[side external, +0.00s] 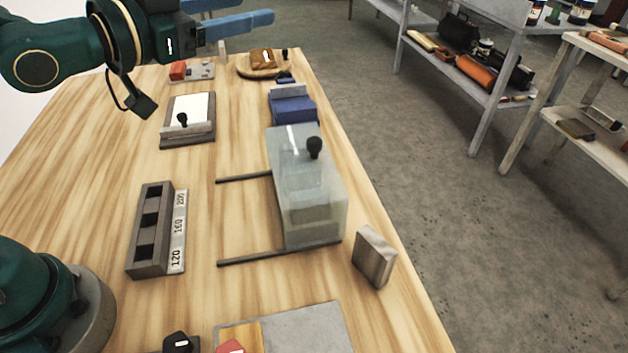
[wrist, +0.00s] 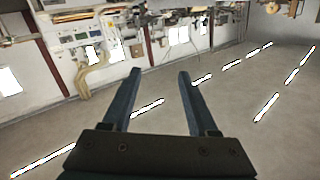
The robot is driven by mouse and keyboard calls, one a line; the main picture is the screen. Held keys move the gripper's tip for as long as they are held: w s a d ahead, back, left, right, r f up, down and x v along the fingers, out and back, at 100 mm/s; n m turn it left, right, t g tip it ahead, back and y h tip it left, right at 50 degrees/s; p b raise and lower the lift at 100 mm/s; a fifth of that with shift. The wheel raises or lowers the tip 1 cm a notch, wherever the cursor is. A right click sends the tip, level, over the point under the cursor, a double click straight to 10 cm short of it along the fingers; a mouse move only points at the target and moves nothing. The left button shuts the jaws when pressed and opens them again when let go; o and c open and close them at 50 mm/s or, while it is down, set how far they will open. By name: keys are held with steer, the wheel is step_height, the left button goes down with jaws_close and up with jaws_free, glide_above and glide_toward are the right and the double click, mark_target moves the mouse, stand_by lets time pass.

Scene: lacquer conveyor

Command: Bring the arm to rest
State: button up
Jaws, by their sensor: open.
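My gripper (side external: 240,22) is at the upper left of the side external view, raised above the far end of the wooden table (side external: 95,165). Its two blue fingers point to the right and stand apart with nothing between them. In the wrist view my gripper (wrist: 160,90) also shows open and empty. Beyond the fingers there is only the room's floor and a far wall, with no table thing near them.
A clear box (side external: 315,195) with a black knob stands on the table beside two dark rails. A slotted block (side external: 152,230) marked 120, 160 and 200, a small wooden block (side external: 374,257) and a blue block (side external: 292,109) stand around it. Shelves (side external: 480,75) stand at right.

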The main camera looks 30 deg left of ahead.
steer(key=s+a+f+n+g+y, duration=0.1)
steer(key=s+f+n+g, duration=0.1)
steer(key=s+f+g, duration=0.3)
steer(key=s+a+f+n+g+y, duration=0.1)
steer(key=s+f+g, duration=0.5)
steer(key=s, duration=0.8)
steer(key=shift+s+a+f+n+y, duration=0.3)
steer(key=shift+a+f+n, duration=0.3)
steer(key=shift+a+n, duration=0.2)
